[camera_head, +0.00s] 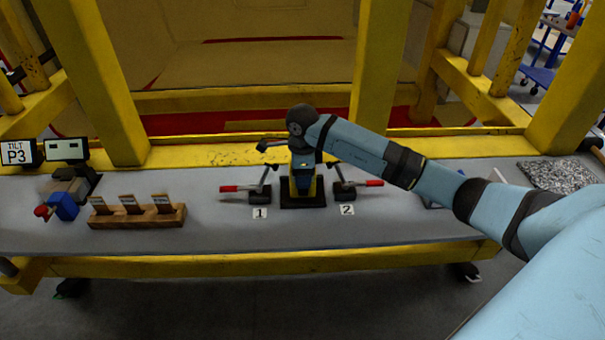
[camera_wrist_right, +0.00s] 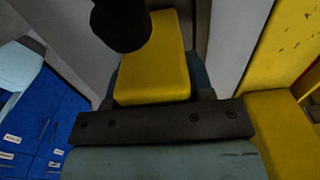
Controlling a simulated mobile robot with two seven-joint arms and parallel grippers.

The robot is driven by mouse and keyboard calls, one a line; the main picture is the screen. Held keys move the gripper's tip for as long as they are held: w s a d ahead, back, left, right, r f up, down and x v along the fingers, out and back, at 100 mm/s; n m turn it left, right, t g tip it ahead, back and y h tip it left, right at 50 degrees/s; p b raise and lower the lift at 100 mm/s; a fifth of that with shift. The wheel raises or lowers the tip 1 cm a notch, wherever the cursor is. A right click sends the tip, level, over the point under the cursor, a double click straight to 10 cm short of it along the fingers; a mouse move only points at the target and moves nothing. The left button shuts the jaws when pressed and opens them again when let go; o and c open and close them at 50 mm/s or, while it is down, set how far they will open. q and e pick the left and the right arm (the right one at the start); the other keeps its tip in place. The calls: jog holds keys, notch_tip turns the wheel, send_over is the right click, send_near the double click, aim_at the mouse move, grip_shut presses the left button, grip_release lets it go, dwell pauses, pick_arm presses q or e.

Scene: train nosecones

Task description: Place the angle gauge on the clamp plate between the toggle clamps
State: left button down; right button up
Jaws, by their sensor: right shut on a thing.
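The right gripper (camera_head: 304,182) points down over the dark clamp plate (camera_head: 290,204), between toggle clamp 1 (camera_head: 260,192) on the left and toggle clamp 2 (camera_head: 344,191) on the right. It is shut on a yellow piece, which I take to be the angle gauge; its yellow body (camera_wrist_right: 152,75) fills the middle of the right wrist view. In the head view the gripper hides most of the gauge. I cannot tell whether the gauge touches the plate. Both clamps have red handles pointing outward. My left gripper is not in view.
A wooden block (camera_head: 140,218) with several upright cards stands on the grey bench at left, beside a blue and red vise-like tool (camera_head: 63,203). A TILT P3 sign (camera_head: 17,153) and a small display (camera_head: 67,150) stand behind. Yellow frame posts (camera_head: 380,70) rise behind the bench.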

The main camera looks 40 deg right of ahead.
jog(key=o, duration=1.2)
jog(key=shift+f, duration=0.1)
jog(key=shift+c, duration=0.2)
jog(key=shift+r, duration=0.2)
notch_tip(320, 180, up, 12)
jog(key=shift+f+b, duration=0.1)
jog(key=shift+b, duration=0.5)
